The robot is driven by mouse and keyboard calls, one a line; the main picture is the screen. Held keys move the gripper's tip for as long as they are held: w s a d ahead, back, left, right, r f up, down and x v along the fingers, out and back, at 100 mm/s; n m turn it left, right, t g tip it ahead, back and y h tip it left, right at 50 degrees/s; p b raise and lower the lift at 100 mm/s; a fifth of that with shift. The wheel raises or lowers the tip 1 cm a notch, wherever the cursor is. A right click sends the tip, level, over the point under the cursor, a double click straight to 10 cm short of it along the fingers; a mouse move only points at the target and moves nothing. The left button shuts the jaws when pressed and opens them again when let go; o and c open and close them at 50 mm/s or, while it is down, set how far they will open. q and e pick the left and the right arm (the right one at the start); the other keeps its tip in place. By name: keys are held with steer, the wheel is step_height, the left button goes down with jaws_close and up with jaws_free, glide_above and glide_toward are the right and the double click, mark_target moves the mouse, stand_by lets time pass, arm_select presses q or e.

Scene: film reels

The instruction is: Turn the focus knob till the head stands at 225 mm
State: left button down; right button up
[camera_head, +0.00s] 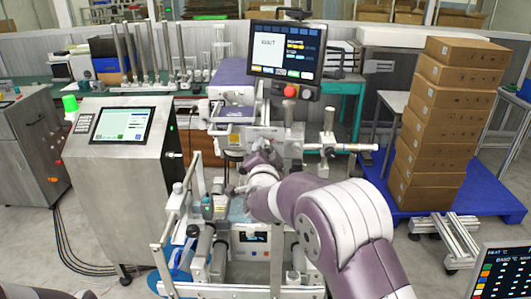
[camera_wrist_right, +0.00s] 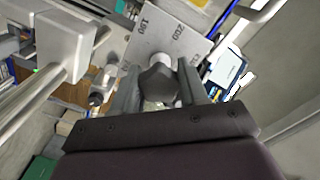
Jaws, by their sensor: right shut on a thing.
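The dark focus knob (camera_wrist_right: 158,82) sits between the two fingers of my right gripper (camera_wrist_right: 160,92) in the right wrist view, and the gripper is shut on it. Behind the knob is a pale scale plate (camera_wrist_right: 165,38) with the marks 190 and 200 readable; a further mark is hard to read. I cannot see a pointer against the scale clearly. In the head view my right gripper (camera_head: 258,160) is at the machine's centre, below the monitor, and my own arm hides part of it. The knob is too small to make out there. My left gripper is not in view.
A monitor (camera_head: 286,56) with a red button hangs above the machine. A control cabinet (camera_head: 122,138) stands to the left. Stacked cartons (camera_head: 440,120) rest on a blue pallet (camera_head: 490,200) at the right. A grey block on a rod (camera_wrist_right: 68,42) is close to my right gripper.

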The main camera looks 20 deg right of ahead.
steer(key=shift+r, duration=1)
steer(key=o, duration=1)
steer(key=shift+w+a, duration=0.1)
steer(key=shift+o, duration=0.2)
steer(key=shift+f, duration=0.35)
steer(key=shift+s+f, duration=0.1)
steer(key=shift+s, duration=0.25)
steer(key=b+v, duration=0.3)
steer(key=v, duration=0.9)
steer(key=shift+s, duration=0.1)
